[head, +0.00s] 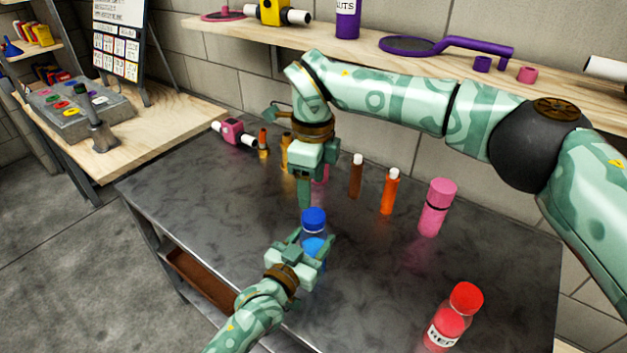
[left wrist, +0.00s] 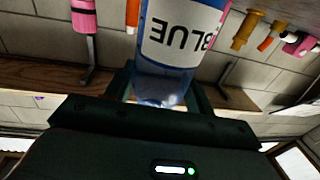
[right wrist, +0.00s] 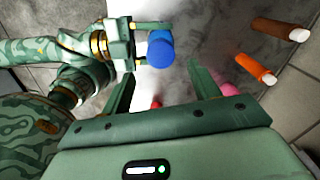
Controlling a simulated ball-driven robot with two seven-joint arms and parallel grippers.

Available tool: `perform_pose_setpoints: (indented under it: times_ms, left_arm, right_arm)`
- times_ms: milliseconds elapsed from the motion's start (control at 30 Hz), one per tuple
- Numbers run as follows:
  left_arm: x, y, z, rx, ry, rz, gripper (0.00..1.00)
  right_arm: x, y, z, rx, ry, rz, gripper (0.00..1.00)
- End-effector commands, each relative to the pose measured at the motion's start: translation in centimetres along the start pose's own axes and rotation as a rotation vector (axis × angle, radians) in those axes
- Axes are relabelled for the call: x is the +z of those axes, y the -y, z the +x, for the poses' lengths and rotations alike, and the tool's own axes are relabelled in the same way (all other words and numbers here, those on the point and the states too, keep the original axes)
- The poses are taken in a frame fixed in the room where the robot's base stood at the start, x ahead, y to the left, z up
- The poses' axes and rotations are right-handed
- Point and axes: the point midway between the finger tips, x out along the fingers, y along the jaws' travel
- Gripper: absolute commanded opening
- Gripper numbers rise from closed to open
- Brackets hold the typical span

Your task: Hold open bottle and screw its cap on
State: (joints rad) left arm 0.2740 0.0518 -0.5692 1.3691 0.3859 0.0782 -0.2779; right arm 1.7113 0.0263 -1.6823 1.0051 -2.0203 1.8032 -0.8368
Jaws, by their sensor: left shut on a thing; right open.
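A clear blue bottle stands upright in my left gripper (head: 314,243), its body (head: 313,262) partly hidden by the fingers. In the left wrist view its white label (left wrist: 182,38) reads BLUE, and the fingers sit on either side of it. A blue cap (head: 314,217) sits at the bottle's top; whether it is screwed tight I cannot tell. My right gripper (head: 308,190) is open and empty, pointing down just behind and above the cap. In the right wrist view the cap (right wrist: 160,48) lies beyond the fingers, nearer the left finger.
A red bottle (head: 453,320) stands at the table's front right, and a pink bottle (head: 435,208) behind it. Orange (head: 389,192) and brown (head: 356,178) tubes with white tops stand near the back. A shelf (head: 350,45) runs along the wall. The table's left front is clear.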

Motion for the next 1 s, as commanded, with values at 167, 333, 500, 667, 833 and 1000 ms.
perform_pose_setpoints:
  times_ms: [167, 333, 500, 667, 833, 1000]
  left_arm:
    - [0.1, 0.0, 0.0, 0.000, 0.002, -0.001, 0.00]
    - [0.1, 0.0, 0.0, 0.000, 0.002, -0.001, 0.00]
    - [0.1, 0.0, 0.0, 0.000, 0.002, -0.001, 0.00]
    - [0.1, 0.0, 0.0, 0.000, 0.002, -0.001, 0.00]
    - [0.1, 0.0, 0.0, 0.000, 0.001, -0.001, 0.00]
    - [0.1, 0.0, 0.0, 0.000, 0.001, -0.001, 0.00]
  right_arm:
    - [-0.2, 0.1, 0.0, -0.001, -0.013, -0.469, 0.61]
    - [-0.3, 0.0, 0.0, 0.005, -0.018, -0.758, 0.61]
    - [-0.3, 0.0, 0.0, 0.007, -0.018, -0.870, 0.61]
    - [-0.3, 0.0, 0.0, 0.007, -0.017, -0.879, 0.61]
    - [-0.3, 0.0, 0.0, 0.007, -0.017, -0.877, 0.61]
    - [-0.3, -0.1, 1.4, 0.010, -0.016, -0.877, 0.61]
